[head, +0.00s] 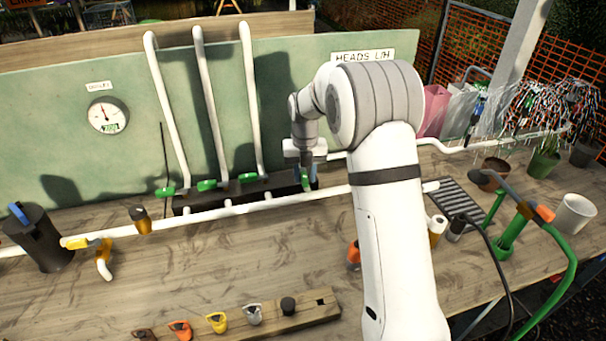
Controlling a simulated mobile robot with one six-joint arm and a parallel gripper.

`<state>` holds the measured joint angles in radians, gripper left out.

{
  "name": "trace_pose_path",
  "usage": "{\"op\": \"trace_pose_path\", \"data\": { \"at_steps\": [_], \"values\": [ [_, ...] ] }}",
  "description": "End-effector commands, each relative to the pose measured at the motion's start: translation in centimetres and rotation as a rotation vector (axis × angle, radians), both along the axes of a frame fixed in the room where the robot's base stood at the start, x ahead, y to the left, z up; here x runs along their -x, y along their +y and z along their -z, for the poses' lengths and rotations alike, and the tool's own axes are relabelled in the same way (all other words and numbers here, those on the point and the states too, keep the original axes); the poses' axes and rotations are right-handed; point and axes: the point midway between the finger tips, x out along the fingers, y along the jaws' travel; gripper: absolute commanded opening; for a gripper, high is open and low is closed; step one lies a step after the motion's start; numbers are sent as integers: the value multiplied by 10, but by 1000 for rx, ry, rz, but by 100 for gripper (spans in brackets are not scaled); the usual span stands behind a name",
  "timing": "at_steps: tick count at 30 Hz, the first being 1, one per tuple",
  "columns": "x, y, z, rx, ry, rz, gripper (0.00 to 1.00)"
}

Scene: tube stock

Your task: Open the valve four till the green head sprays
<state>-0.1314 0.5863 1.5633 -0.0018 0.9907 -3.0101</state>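Three green valve handles, the left one (165,191), the middle one (207,185) and the right one (248,178), sit at the feet of upright white pipes along a dark manifold (235,195). A fourth green handle (305,181) shows at the manifold's right end, just under my gripper (308,172). My gripper points down at it, with a bit of blue beside it; whether its fingers are open or shut on the handle is too small to tell. Pale spray streaks (550,105) show over the plants at the far right. The colour of the spraying head cannot be made out.
A pressure gauge (108,115) hangs on the green backboard. A dark can (38,238) stands at the left. A wooden rack (240,322) of coloured fittings lies in front. A drain grate (458,202), green hose stand (512,232) and white cup (575,214) are at right.

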Motion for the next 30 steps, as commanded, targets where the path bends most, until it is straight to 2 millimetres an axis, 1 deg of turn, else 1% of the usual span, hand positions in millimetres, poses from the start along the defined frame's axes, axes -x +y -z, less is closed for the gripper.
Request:
{"op": "trace_pose_path", "data": {
  "at_steps": [1, 3, 11, 14, 21, 24, 27, 30],
  "values": [
    [0, 0, 0, 0, 0, 0, 34],
    [0, 0, 0, 0, 1, 0, 38],
    [0, 1, -3, 0, 0, -1, 38],
    [0, 1, -13, -1, -2, -1, 38],
    [0, 1, -54, -1, -2, 0, 38],
    [-1, 1, -67, 0, -2, 0, 38],
    [0, 0, -75, 0, 0, 0, 38],
    [0, 0, -78, 0, 0, 0, 38]
  ]
}}
